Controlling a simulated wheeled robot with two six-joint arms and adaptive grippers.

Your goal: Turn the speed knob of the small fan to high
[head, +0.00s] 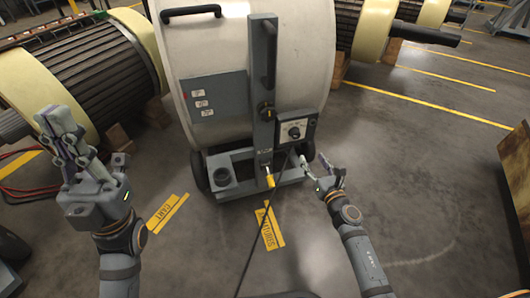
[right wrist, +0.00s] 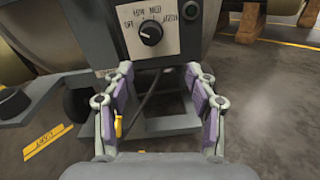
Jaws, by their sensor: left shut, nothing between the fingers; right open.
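The fan is a large white drum (head: 235,75) on a grey wheeled frame. Its grey control box (head: 310,118) hangs at the lower right of the upright post. The black speed knob (head: 294,131) is on the box's white label plate. In the right wrist view the knob (right wrist: 151,33) sits beneath labels running from OFF through LOW and MED to one at the right; its exact setting is hard to read. My right gripper (head: 320,167) is open and empty, below and apart from the knob. My left gripper (head: 60,128) is shut and empty at the left, away from the fan.
A black cable hangs from the box to the floor, near a yellow-handled part (head: 269,179). Large rotors (head: 90,75) on wooden blocks flank the fan. A wooden crate (head: 515,185) stands at right. Floor between is clear.

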